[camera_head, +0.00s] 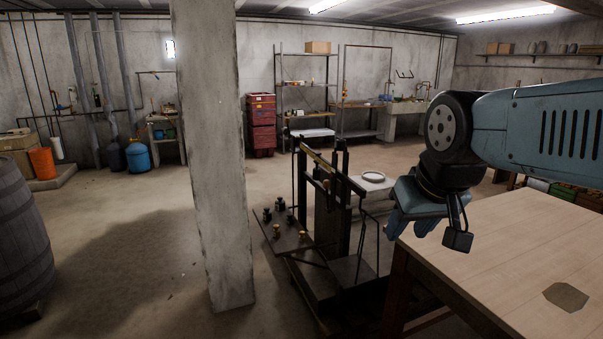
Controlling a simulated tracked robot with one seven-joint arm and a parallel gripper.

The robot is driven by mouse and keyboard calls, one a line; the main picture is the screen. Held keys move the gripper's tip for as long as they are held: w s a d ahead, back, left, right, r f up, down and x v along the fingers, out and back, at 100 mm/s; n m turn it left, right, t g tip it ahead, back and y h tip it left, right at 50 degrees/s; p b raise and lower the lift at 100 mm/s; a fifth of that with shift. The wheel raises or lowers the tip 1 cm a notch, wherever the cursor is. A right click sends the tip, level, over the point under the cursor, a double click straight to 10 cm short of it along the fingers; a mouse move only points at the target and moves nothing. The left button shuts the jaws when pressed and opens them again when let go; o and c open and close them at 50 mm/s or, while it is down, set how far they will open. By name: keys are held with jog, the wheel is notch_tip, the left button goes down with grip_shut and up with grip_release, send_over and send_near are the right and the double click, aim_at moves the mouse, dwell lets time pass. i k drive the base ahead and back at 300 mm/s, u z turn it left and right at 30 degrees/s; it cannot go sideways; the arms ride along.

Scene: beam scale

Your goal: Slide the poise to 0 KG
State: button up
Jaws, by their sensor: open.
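The beam scale (345,255) stands on the floor in the middle of the view, dark metal with uprights. Its brass-coloured beam (318,162) runs across the top between the uprights. A small brass-toned piece (326,184) near the beam may be the poise; it is too small to tell, and the scale's markings cannot be read. My gripper (396,232) is open, to the right of the scale and above the near left end of the wooden table. It appears empty and apart from the beam.
A concrete pillar (215,150) stands left of the scale. Several dark and brass weights sit on the scale's side shelf (285,243). The wooden table (490,255) fills the right front.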

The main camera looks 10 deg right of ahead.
aim_at(317, 171)
jog(key=u, duration=0.25)
jog(key=i, duration=0.95)
jog(key=u, duration=0.2)
